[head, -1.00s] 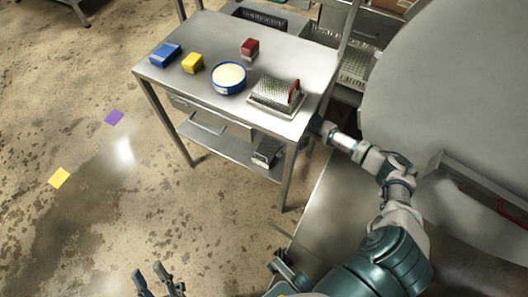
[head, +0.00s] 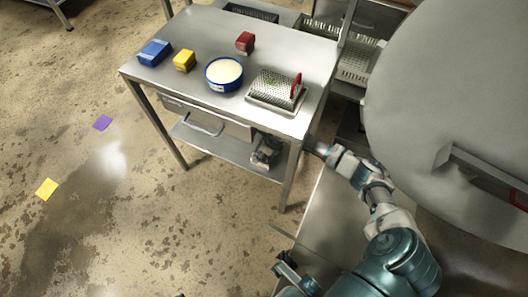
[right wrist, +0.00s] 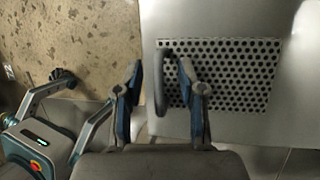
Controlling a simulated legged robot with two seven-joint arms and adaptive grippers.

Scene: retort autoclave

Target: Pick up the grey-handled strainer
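The grey-handled strainer is a flat perforated metal plate (right wrist: 235,75) with a dark grey curved handle (right wrist: 159,90), lying on the cart's lower shelf (right wrist: 210,128). My right gripper (right wrist: 160,66) is open above it, one finger on each side of the handle, with gaps visible beside it. In the head view my right gripper (head: 266,150) is at the right end of the lower shelf and hides most of the strainer. Whether the fingers are low enough to touch it is unclear.
On the tabletop (head: 205,30) are a red-handled perforated strainer (head: 270,88), a blue-rimmed bowl (head: 224,85), and blue (head: 154,53), yellow (head: 184,61) and red (head: 245,42) blocks. The cart leg (head: 288,180) is close to my right arm. A large round metal door (head: 450,90) stands right.

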